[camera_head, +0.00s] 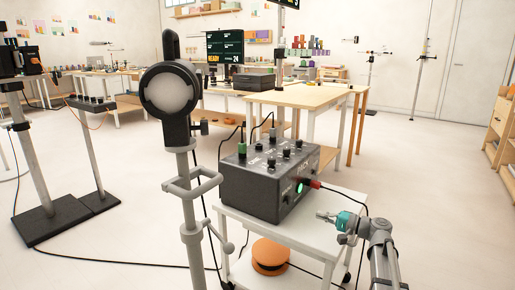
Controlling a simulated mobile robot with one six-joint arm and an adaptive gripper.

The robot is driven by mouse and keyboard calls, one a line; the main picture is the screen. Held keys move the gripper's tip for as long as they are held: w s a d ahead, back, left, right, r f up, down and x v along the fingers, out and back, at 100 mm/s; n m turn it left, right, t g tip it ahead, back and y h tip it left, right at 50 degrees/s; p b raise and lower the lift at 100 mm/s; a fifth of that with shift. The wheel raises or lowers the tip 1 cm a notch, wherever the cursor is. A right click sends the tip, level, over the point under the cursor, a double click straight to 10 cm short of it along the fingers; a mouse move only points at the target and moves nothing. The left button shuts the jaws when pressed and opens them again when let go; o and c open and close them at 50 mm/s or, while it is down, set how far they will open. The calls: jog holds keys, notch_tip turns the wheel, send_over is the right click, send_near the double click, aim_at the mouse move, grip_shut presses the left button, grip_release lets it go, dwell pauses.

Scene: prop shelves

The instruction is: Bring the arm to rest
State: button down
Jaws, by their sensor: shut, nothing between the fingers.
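My gripper (327,217) is at the end of my grey arm (380,245) at the lower right. It has a teal part near the wrist and points left. It is shut with nothing in it. It is beside the front right of a dark grey control box (258,185), which stands on a small white cart (270,231). The box has black knobs on top, and a lit green button (300,187) and a red part (315,184) on its front. I cannot tell the exact gap between gripper and box.
A grey stand with a round lamp (172,92) rises just left of the cart. Black cables cross the floor. An orange reel (270,256) sits on the cart's lower level. A wooden table (300,95) stands behind. The floor at right (430,170) is clear.

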jog(key=s+a+f+n+g+h+p, duration=0.5)
jog(key=s+a+f+g+h, duration=0.4)
jog(key=s, duration=0.5)
jog(key=s+d+f+n+h+p, duration=0.1)
jog(key=s+d+f+h+p, duration=0.15)
jog(key=s+h, duration=0.4)
notch_tip(320, 180, up, 39)
jog(key=p, duration=3.7)
jog(key=shift+s+p, duration=0.15)
jog(key=shift+p, duration=0.15)
